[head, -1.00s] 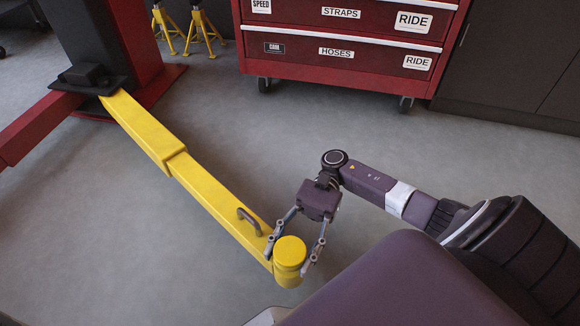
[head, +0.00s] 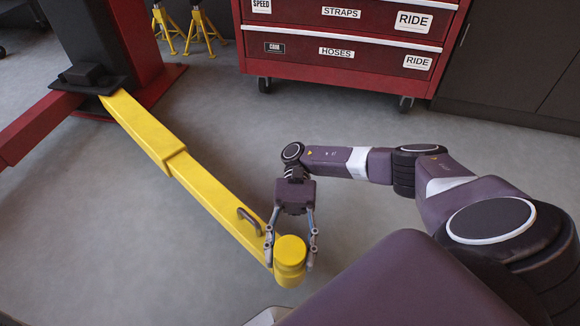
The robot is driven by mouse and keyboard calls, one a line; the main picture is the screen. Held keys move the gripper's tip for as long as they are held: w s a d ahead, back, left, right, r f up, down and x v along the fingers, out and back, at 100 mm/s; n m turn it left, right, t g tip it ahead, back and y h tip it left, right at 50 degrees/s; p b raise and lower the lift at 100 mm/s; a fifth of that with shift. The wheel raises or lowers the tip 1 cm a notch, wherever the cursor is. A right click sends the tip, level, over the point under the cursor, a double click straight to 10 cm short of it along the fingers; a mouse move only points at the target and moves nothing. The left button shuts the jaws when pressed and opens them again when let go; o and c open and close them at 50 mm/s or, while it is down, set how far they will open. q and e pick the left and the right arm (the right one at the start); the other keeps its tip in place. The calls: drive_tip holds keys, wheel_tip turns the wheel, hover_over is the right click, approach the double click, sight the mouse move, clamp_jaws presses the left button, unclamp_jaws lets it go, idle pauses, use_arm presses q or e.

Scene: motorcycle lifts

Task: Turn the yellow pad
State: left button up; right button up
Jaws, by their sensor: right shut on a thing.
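The yellow pad (head: 291,249) is a round yellow cap at the near end of the yellow lift arm (head: 200,188), low in the middle of the head view. My right gripper (head: 291,250) reaches down from behind the pad. Its two fingers sit on the pad's left and right sides and are shut on it. The lower parts of the fingers are partly hidden by the pad and the arm end. My left gripper is not in view.
A dark handle (head: 249,220) stands on the lift arm just left of my right gripper. A red lift column (head: 110,40) rises at the upper left. A red tool chest (head: 345,45) stands at the back. Yellow stands (head: 203,28) are behind. Grey floor between is clear.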

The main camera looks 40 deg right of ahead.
drive_tip(key=shift+s+f+n+g+h, duration=0.1)
drive_tip(key=shift+f+n+g+h, duration=0.05)
drive_tip(key=shift+n+g+h, duration=0.45)
drive_tip(key=shift+s+f+n+g+h, duration=0.15)
drive_tip(key=shift+n+g+h, duration=0.25)
drive_tip(key=shift+h, duration=0.4)
drive_tip(key=o, duration=1)
drive_tip(key=shift+w, duration=0.1)
drive_tip(key=shift+c, duration=0.2)
drive_tip(key=shift+o, duration=1.1)
drive_tip(key=shift+r, duration=0.15)
drive_tip(key=shift+m+t+y, duration=2.7)
drive_tip(key=shift+t+y, duration=0.3)
drive_tip(key=shift+y, duration=0.1)
